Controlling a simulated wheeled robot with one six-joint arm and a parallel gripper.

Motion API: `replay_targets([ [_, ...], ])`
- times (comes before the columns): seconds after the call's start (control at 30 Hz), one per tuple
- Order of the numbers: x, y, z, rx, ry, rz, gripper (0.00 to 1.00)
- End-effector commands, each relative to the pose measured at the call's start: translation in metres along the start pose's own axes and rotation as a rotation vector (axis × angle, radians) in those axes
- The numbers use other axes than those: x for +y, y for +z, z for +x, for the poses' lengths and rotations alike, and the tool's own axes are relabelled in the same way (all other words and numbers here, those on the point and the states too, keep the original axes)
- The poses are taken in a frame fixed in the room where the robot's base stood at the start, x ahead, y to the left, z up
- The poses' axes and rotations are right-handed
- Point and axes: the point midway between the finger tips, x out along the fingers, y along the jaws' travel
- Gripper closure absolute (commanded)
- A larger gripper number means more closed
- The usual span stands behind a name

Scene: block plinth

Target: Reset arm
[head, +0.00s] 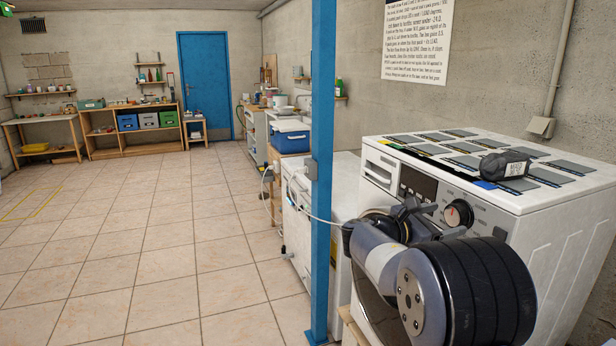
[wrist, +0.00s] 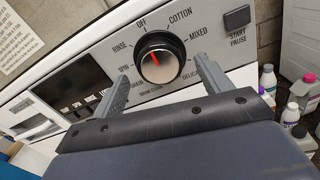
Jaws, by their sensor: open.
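The washing machine (head: 560,225) stands at the right in the head view, with a control panel and a round dial (head: 458,214). In the wrist view the black dial (wrist: 161,62) is close ahead, with a red mark tilted up and left, roughly towards OFF. My gripper (wrist: 161,70) is open, its grey fingers apart at the left and right of the dial's lower part. I cannot tell whether they touch it. In the head view my gripper (head: 424,214) is in front of the panel, and my arm hides part of the machine's front.
Several dark cards and a black labelled object (head: 503,163) lie on the machine's top. A blue post (head: 322,170) stands close left of my arm. Several bottles (wrist: 290,112) show at the right in the wrist view. The tiled floor at the left is clear.

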Motion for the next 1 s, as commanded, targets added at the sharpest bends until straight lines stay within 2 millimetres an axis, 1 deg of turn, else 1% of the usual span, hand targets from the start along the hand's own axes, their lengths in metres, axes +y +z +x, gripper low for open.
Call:
replay_targets([
  [0.03,0.0,0.002,0.011,-0.001,-0.003,0.0,0.26],
  [0.1,0.0,0.001,0.024,-0.001,-0.003,0.0,0.26],
  [0.17,0.0,0.002,0.031,0.0,-0.002,-0.01,0.26],
  [0.3,0.001,0.003,0.028,0.0,0.001,-0.111,0.26],
  [0.5,0.0,0.001,0.028,0.0,0.001,-0.171,0.26],
  [0.87,0.0,0.0,0.027,0.0,0.001,-0.172,0.26],
  [1.0,0.0,-0.002,0.027,0.0,0.001,-0.122,0.26],
])
